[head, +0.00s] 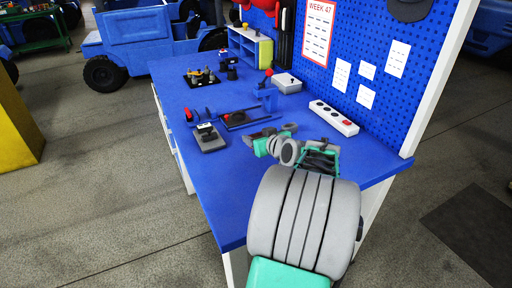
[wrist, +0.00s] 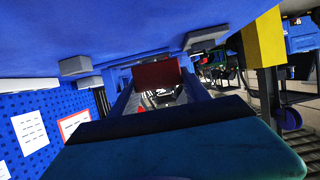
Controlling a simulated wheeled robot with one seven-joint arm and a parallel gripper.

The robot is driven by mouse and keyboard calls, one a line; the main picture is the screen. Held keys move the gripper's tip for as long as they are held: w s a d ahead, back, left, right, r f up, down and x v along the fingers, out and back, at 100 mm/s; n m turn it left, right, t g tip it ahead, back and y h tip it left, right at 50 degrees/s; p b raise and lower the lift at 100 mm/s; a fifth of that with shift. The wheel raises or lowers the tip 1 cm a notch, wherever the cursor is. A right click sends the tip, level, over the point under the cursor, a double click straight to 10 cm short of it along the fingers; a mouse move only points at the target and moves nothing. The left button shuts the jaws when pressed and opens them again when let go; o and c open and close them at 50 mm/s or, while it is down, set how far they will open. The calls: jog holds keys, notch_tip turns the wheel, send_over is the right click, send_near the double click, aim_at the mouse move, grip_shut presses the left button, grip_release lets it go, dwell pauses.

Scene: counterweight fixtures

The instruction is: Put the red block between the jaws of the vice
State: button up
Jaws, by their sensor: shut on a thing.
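The red block (wrist: 157,74) sits between the two fingers of my gripper (wrist: 158,92) in the wrist view. My gripper (head: 249,138) is shut on it just above the blue bench, near the middle. In the head view the block is small and mostly hidden by the fingers. What looks like the blue vice (head: 266,98) stands on the bench beyond my gripper, with a long low body reaching left. The block is apart from it. The gap between its jaws is too small to make out. In the wrist view the vice is mostly hidden behind the block.
A grey device (head: 208,138) lies left of my gripper. A power strip (head: 333,117) and a grey box (head: 287,83) lie toward the pegboard (head: 375,40). A black tray (head: 201,78) and a small shelf (head: 250,46) stand farther back. The bench's near left part is clear.

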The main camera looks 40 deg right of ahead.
jog(key=f, duration=0.1)
jog(key=w+d+f, duration=0.1)
jog(key=w+f, duration=0.1)
jog(key=shift+w+d, duration=0.1)
jog(key=shift+d, duration=0.2)
jog(key=shift+f, duration=1.5)
jog(key=shift+f+b, duration=0.2)
jog(key=shift+b, duration=0.2)
jog(key=o, duration=1.4)
jog(key=shift+o, duration=0.2)
jog(key=shift+r, duration=0.15)
